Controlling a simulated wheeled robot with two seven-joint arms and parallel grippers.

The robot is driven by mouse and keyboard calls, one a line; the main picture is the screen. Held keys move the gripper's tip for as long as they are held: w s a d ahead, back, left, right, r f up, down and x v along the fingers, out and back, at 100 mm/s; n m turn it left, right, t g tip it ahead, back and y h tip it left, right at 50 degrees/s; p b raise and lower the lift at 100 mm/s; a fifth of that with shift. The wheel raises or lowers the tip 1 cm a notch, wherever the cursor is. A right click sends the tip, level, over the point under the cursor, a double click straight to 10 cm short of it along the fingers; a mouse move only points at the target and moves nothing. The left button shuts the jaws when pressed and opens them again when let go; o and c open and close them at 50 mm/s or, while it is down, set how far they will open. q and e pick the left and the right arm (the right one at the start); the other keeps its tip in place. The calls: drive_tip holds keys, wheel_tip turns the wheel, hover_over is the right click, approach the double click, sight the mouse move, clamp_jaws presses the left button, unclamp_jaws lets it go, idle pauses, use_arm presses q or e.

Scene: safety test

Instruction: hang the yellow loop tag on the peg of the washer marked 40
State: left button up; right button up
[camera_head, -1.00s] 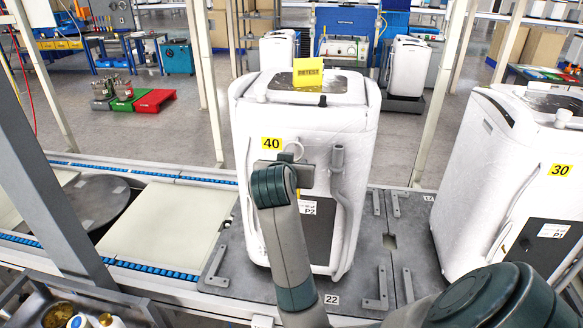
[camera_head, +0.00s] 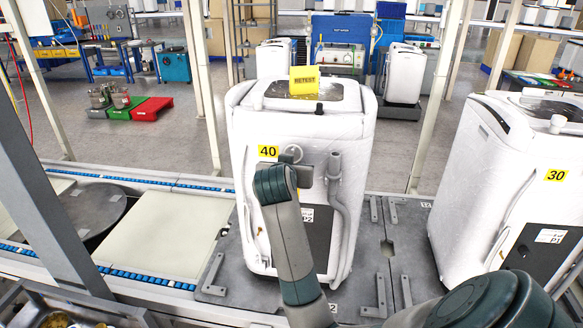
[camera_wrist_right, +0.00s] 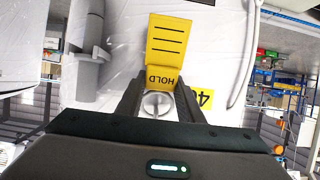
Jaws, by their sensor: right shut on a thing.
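The white washer marked 40 (camera_head: 335,130) stands upright in the middle of the head view; its yellow 40 label (camera_head: 268,151) also shows, cut by the finger, in the wrist view (camera_wrist_right: 205,99). My right gripper (camera_wrist_right: 158,90) is at the washer's front, shut on the yellow tag (camera_wrist_right: 166,45), which reads HOLD. A pale ring (camera_wrist_right: 155,105) shows between the fingers; I cannot tell whether it is the loop or the fitting. My left gripper is out of view.
A yellow RETEST sign (camera_head: 304,80) stands on the washer's top. A grey hose (camera_head: 335,185) runs down its front, right of the gripper. The washer marked 30 (camera_head: 505,170) stands at the right. A roller conveyor (camera_head: 150,220) lies to the left.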

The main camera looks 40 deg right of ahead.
drive_tip(key=shift+d+f, duration=0.1)
drive_tip(key=shift+f, duration=0.1)
idle(0.4)
drive_tip(key=o, duration=1.1)
drive_tip(key=shift+r, duration=0.1)
drive_tip(key=v, duration=1.7)
drive_tip(key=shift+a, duration=0.25)
drive_tip(key=shift+w, duration=0.1)
